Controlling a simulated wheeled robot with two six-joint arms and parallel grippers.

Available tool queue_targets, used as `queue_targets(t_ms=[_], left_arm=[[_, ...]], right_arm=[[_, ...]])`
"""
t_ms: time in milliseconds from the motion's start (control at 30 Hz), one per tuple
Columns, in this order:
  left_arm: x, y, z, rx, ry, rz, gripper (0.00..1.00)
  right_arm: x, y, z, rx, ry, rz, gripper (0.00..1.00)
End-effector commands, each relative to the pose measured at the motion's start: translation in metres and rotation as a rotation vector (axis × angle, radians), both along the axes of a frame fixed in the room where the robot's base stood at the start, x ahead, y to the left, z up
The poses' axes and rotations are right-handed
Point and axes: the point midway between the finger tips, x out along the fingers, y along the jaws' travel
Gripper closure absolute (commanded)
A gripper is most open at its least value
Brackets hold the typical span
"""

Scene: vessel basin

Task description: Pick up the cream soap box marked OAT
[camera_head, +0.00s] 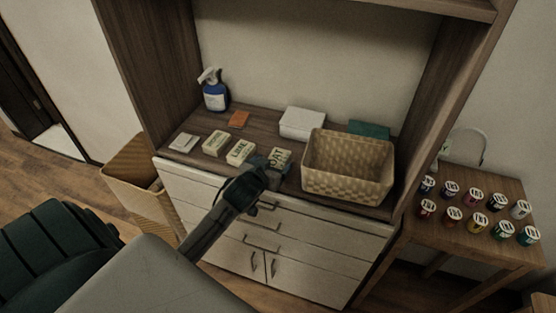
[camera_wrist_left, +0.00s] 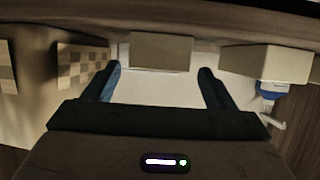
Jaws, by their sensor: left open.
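Three cream soap boxes with dark lettering stand in a row near the cabinet top's front edge: a left one (camera_head: 215,142), a middle one (camera_head: 240,152) and a right one (camera_head: 280,156). The lettering is too small to read surely, so I cannot tell which says OAT. My left gripper (camera_head: 269,164) is open and empty, just in front of the right box and partly covering it. In the left wrist view a plain-faced box (camera_wrist_left: 161,52) lies between the open fingers (camera_wrist_left: 161,80), not visibly gripped. Another box (camera_wrist_left: 264,60) is to its right. My right gripper is out of view.
A woven basket (camera_head: 347,180) stands close right of the gripper; it also shows in the wrist view (camera_wrist_left: 82,66). Behind are a white box (camera_head: 301,123), an orange block (camera_head: 239,119) and a spray bottle (camera_head: 214,94). A pale flat item (camera_head: 183,142) lies far left.

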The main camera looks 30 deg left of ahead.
Motion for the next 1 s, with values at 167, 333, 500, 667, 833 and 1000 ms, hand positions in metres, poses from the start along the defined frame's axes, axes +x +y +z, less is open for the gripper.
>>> queue_targets(t_ms=[167,333,500,667,833,1000], left_arm=[[0.024,0.003,-0.003,-0.003,0.001,0.002,0.22],[0.040,0.006,-0.013,-0.001,0.001,0.000,0.22],[0.042,0.007,-0.016,-0.001,0.001,0.000,0.22],[0.042,0.007,-0.016,-0.001,0.001,0.000,0.30],[0.042,0.007,-0.016,-0.001,0.001,0.000,0.63],[0.042,0.007,-0.015,-0.001,0.001,0.000,0.72]], right_arm=[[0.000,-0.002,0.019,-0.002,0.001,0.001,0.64],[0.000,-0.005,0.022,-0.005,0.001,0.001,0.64],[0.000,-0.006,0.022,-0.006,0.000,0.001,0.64],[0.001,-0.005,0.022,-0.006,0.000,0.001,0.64],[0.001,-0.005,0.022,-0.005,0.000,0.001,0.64],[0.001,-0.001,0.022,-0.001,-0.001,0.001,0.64]])
